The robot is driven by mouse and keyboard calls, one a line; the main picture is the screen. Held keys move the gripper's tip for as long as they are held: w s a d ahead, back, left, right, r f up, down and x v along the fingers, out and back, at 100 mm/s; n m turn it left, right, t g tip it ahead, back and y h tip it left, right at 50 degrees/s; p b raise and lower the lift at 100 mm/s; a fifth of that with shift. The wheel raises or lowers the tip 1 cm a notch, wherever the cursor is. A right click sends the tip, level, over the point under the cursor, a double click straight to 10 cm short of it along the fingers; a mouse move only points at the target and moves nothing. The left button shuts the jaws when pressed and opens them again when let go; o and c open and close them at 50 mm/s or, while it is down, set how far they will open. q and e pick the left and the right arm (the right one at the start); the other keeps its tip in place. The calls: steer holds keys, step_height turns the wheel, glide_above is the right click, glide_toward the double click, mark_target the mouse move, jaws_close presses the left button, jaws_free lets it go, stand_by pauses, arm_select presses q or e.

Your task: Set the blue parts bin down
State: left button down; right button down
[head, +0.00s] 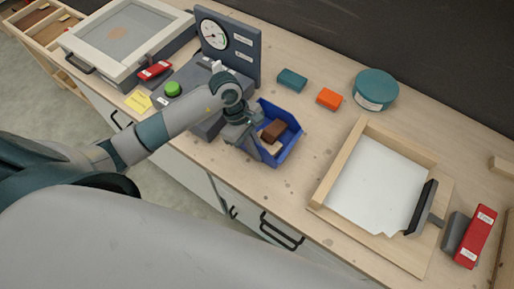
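The blue parts bin (291,150) is on or just above the wooden worktop near its front edge, in the middle of the head view. A brown block (273,131) and a paler piece lie in it. My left gripper (249,140) is at the bin's left side, with its fingers over the left wall. The wrist hides part of that wall, so I cannot tell whether the fingers are closed on it. I cannot tell whether the bin's base touches the worktop. My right gripper is not in view.
A grey device with a gauge (214,34) and green button (173,89) stands behind my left arm. A teal block (292,79), an orange block (329,99) and a round teal tin (375,88) lie behind the bin. A wooden frame (325,185) is to the right.

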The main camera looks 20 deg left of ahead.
arm_select(q)
steer(key=shift+f, duration=0.15)
steer(key=c, duration=2)
jaws_free()
steer(key=shift+r, duration=0.25)
